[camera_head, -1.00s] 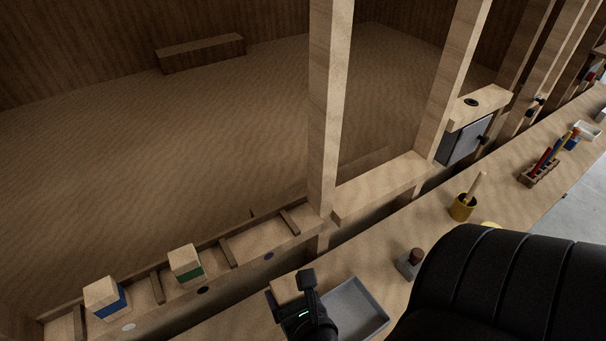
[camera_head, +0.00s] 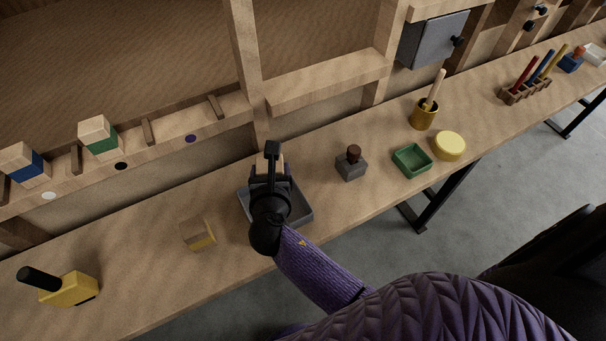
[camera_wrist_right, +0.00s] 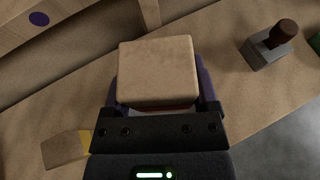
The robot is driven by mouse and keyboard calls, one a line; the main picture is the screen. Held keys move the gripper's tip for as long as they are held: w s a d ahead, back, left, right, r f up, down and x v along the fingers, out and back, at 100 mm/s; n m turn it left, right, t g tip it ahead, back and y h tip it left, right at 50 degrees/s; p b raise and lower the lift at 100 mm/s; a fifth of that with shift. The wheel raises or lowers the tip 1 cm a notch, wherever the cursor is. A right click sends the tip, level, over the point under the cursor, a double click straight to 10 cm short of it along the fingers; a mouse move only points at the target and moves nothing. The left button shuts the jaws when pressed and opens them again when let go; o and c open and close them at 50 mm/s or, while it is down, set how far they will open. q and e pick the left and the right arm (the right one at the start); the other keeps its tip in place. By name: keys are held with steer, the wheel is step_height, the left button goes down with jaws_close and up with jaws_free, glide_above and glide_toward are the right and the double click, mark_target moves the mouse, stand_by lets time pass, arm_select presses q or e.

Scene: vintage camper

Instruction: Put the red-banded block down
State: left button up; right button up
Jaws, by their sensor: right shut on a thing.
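My right gripper (camera_head: 270,185) is shut on the red-banded block (camera_wrist_right: 158,72). In the right wrist view the block's plain wooden face fills the jaws, with a thin dark reddish strip along its lower edge. In the head view the block is mostly hidden behind the gripper. The gripper is over the grey tray (camera_head: 303,214) on the bench; I cannot tell whether the block touches the tray. My left gripper is not in view.
Blue-banded (camera_head: 25,165) and green-banded (camera_head: 99,137) blocks stand on the divided ledge, whose right slots are empty. A yellow-banded block (camera_head: 197,234) lies left of the tray. A stamp (camera_head: 351,165), green dish (camera_head: 411,160) and yellow-black tool (camera_head: 68,288) are on the bench.

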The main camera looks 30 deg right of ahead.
steer(key=f+b, duration=0.3)
steer(key=f, duration=0.2)
steer(key=f+b, duration=0.3)
steer(key=f, duration=0.2)
steer(key=shift+w+a+f, duration=0.1)
steer(key=shift+a, duration=0.1)
steer(key=shift+r, duration=0.3)
steer(key=shift+f, duration=0.1)
steer(key=o, duration=1.2)
steer(key=shift+c, duration=0.2)
